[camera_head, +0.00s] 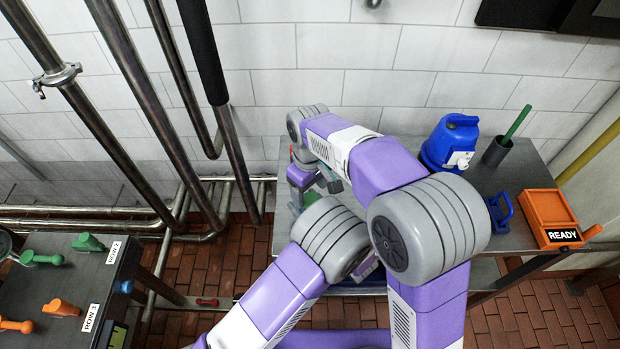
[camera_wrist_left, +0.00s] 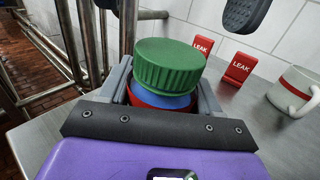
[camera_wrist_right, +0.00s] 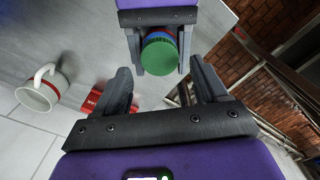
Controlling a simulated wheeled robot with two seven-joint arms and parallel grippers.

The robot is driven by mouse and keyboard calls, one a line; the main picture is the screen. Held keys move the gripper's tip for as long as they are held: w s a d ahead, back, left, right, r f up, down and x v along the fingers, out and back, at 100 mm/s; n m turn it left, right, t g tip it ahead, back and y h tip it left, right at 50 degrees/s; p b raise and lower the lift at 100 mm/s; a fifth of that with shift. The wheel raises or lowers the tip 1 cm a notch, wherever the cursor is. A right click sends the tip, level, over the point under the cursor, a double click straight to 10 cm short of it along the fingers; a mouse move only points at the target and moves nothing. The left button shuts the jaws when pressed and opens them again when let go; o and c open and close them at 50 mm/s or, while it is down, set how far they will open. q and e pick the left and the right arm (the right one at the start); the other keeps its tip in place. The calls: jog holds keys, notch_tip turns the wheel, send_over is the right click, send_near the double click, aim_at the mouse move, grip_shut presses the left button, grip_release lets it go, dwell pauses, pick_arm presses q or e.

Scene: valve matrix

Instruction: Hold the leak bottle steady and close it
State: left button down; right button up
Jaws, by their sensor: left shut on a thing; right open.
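The leak bottle shows in the left wrist view as a blue body (camera_wrist_left: 160,101) with a red band and a ribbed green cap (camera_wrist_left: 170,65) on top. My left gripper (camera_wrist_left: 164,88) is shut around the bottle below the cap. In the right wrist view the green cap (camera_wrist_right: 159,58) faces the camera, between the fingers of my left gripper. My right gripper (camera_wrist_right: 160,72) is open and empty, its fingers apart from the cap, which appears beyond them. In the head view my arms hide most of the bottle and of the left gripper.
Red LEAK signs (camera_wrist_left: 238,70) and a white mug (camera_wrist_left: 298,90) stand near the bottle. A blue container (camera_head: 450,145), a dark cup (camera_head: 497,152) with a green stick and an orange READY box (camera_head: 555,212) are at the table's right. Metal pipes (camera_head: 130,60) run at the left.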

aim_at(310, 200)
jog(key=shift+f, duration=1.7)
jog(key=c, duration=1.1)
jog(key=o, duration=1.2)
jog(key=shift+o, duration=0.2)
notch_tip(310, 200, up, 12)
pick_arm(q)
jog(key=shift+c, duration=0.7)
grip_release()
